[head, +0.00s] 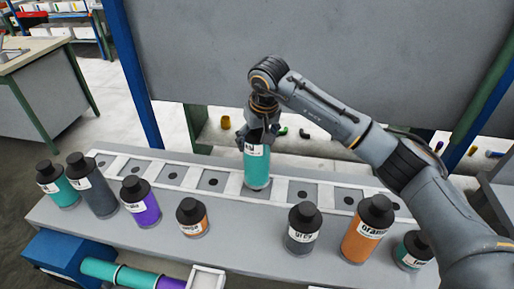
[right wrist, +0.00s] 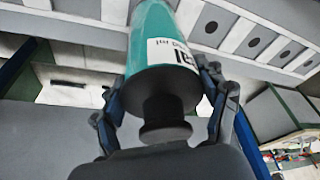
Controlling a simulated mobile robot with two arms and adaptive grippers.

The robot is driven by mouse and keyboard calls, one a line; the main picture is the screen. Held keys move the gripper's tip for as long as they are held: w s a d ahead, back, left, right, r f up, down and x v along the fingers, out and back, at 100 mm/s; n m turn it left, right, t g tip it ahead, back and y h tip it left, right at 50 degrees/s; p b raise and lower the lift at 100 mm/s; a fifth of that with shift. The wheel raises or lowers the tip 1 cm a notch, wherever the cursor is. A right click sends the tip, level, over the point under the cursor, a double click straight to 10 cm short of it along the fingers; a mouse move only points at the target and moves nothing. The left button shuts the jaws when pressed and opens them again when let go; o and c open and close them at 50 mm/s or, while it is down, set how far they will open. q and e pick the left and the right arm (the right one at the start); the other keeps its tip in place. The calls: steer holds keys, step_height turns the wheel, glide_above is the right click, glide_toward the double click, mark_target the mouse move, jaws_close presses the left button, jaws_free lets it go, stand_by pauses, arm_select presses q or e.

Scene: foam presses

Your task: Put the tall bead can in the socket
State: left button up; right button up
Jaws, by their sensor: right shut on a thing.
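A tall teal bead can (head: 257,168) with a white label is held upright by my right gripper (head: 258,135), over the row of sockets in the white rack (head: 230,190). In the right wrist view the fingers (right wrist: 168,95) are shut around the teal can (right wrist: 152,45) near its black cap. Whether the can's base is seated in a socket or just above it, I cannot tell. Empty sockets with dark holes show on both sides, such as one to the left (head: 213,182) and one to the right (head: 303,194). My left gripper is not in view.
In front of the rack stand a teal can (head: 58,189), a dark grey can (head: 96,194), a purple can (head: 143,206), a small orange can (head: 193,222), a grey can (head: 301,237), a tall orange can (head: 362,240) and a short teal can (head: 411,257). A grey panel (head: 310,60) stands behind.

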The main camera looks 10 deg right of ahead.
step_height(320, 180, down, 3)
steer(key=shift+r+p, duration=0.2)
steer(key=shift+p, duration=0.25)
steer(key=shift+f, duration=0.45)
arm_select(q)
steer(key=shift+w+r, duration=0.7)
arm_select(e)
steer(key=shift+f, duration=0.1)
steer(key=o, duration=1.8)
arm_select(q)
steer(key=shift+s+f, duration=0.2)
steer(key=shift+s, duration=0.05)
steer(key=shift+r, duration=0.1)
